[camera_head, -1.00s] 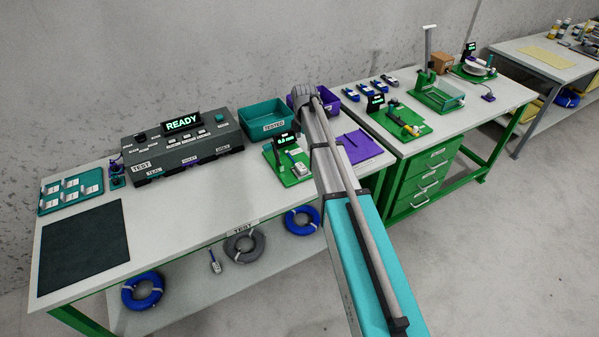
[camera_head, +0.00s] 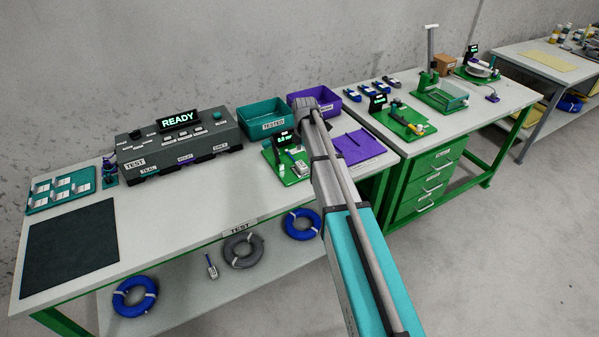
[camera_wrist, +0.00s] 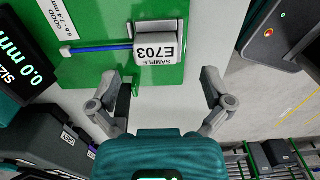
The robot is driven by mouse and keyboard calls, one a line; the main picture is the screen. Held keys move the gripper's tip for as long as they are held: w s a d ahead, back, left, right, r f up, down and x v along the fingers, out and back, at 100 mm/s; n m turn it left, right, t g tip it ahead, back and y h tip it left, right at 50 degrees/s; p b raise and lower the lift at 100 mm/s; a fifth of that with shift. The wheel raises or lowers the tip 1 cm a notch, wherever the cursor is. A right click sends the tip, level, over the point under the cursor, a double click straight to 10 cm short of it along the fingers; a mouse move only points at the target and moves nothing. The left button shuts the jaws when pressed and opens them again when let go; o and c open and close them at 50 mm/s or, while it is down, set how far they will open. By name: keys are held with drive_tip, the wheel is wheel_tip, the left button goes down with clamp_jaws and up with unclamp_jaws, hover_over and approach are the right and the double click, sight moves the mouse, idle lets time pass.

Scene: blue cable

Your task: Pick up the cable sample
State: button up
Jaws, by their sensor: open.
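The cable sample is a blue cable (camera_wrist: 97,48) with a white block (camera_wrist: 158,42) marked "SAMPLE E703" at its end. In the wrist view the cable lies over a green gauge stand (camera_wrist: 84,73), with the block at its edge by the pale bench top. My gripper (camera_wrist: 160,73) is open, one finger on each side of the block and a little short of it; nothing is between the fingers. In the head view the white block (camera_head: 301,169) shows small on the green stand, just left of my arm. My gripper cannot be made out there.
A black display reading 0.0 mm (camera_wrist: 20,72) stands left in the wrist view. In the head view a grey tester (camera_head: 180,150) marked READY, a teal TESTED bin (camera_head: 266,124) and a purple bin (camera_head: 330,107) stand behind. A dark mat (camera_head: 70,247) lies at the left.

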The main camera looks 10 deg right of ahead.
sight(304, 164)
drive_tip(key=shift+f, duration=0.15)
idle(0.3)
drive_tip(key=shift+w+f+b, duration=0.2)
drive_tip(key=shift+f+b, duration=2.35)
drive_tip(key=shift+b, duration=0.05)
drive_tip(key=c, duration=1.2)
drive_tip(key=shift+r, duration=0.2)
